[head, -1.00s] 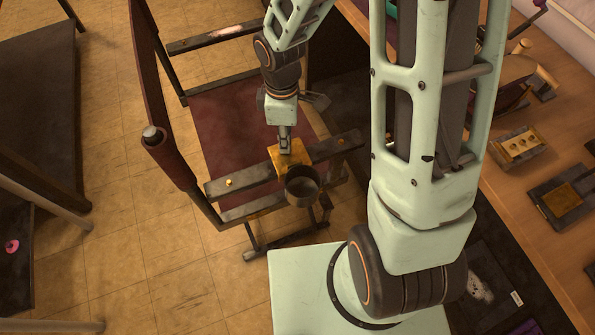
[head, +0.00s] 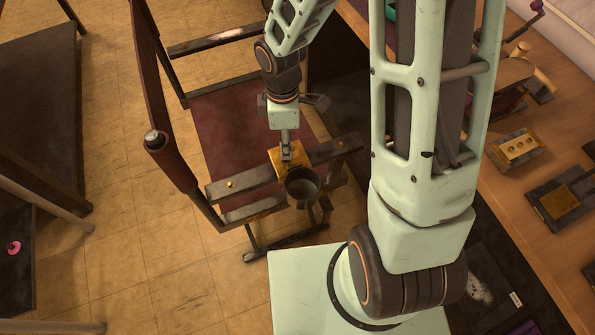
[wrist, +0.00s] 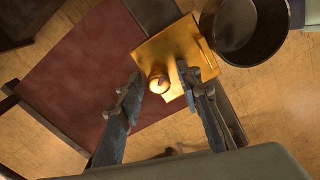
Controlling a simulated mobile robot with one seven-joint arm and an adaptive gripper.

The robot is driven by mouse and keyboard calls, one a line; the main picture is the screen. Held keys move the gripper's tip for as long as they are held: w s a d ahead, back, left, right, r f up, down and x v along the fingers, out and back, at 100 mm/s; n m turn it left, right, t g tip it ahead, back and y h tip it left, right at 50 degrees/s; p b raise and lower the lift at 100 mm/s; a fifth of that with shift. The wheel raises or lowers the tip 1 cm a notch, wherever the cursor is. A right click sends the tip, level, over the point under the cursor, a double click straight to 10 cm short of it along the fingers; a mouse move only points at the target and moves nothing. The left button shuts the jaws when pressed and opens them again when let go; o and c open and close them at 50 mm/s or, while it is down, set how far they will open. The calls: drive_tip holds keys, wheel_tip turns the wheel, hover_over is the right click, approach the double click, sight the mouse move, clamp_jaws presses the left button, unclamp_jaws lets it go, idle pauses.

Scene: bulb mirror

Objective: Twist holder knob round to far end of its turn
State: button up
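A yellow plate (head: 297,155) sits on a dark crossbar of the frame, with a dark round cup (head: 302,187) at its near edge. In the wrist view the plate (wrist: 190,45) carries a small round shiny knob (wrist: 158,80), which I take for the holder knob. My gripper (head: 287,153) points down over the plate. In the wrist view its two fingers (wrist: 160,77) stand apart, one on each side of the knob, with gaps showing. The cup (wrist: 243,30) lies beyond the right finger. In the head view the gripper hides the knob.
The crossbar (head: 240,185) belongs to a frame with a dark red panel (head: 225,120). A tall dark red post (head: 165,150) rises at its left. A wooden bench (head: 540,100) with several fixtures stands at right. Tiled floor (head: 130,250) is free at lower left.

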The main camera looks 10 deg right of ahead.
drive_tip(key=shift+n+p, duration=0.6)
drive_tip(key=shift+n, duration=0.4)
drive_tip(key=shift+c, duration=0.2)
clamp_jaws()
